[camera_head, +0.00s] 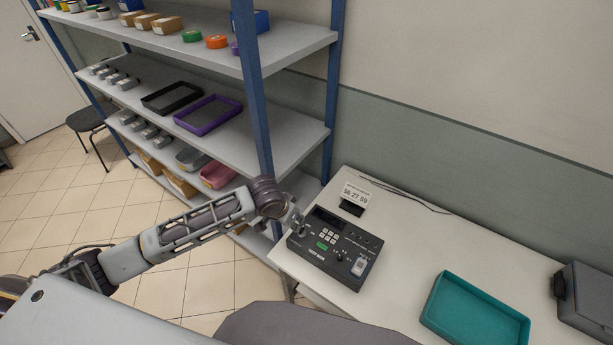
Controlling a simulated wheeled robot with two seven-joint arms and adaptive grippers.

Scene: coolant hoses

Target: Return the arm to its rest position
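My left arm (195,228) comes in from the left and reaches up and right, between the shelf and the table. Its wrist is in front of the blue shelf post. My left gripper (297,221) is at the left edge of the dark test device (335,248), over or beside its corner. The fingers are small and partly lost against the device, so I cannot tell whether they are open or touching it. My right gripper is not in view.
The white table (413,237) holds the device, a small display sign (355,194), a teal tray (474,312) and a grey case (588,300). A shelf with blue posts (252,85) carries trays and small parts. A dark stool (86,119) stands at left.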

